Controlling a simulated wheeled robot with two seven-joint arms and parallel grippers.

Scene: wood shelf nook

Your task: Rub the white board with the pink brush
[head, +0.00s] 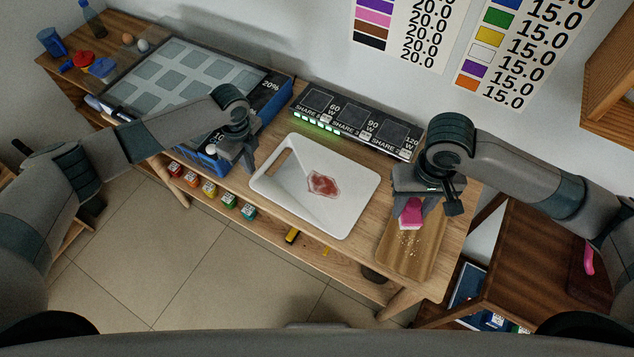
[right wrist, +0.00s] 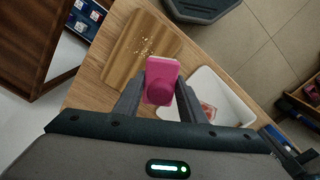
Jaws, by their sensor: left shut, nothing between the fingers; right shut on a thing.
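The white board (head: 347,216) lies on the wooden bench and has a dark red stain (head: 323,184) near its middle. Part of it also shows in the right wrist view (right wrist: 232,106). My right gripper (head: 410,202) is shut on the pink brush (head: 411,213), whose pale bristle edge faces down. In the right wrist view the pink brush (right wrist: 161,82) sits between the fingers. It is over a brown wooden board (head: 398,252) with pale crumbs, right of the white board; I cannot tell whether it touches. My left gripper (head: 247,166) is shut and empty by the white board's left edge.
A black panel with several square pads and green lights (head: 357,124) stands behind the white board. A large grey-celled tray (head: 180,82) is at the left. A dark wooden side table (head: 525,260) stands at the right. Small colored jars (head: 209,188) sit on the lower shelf.

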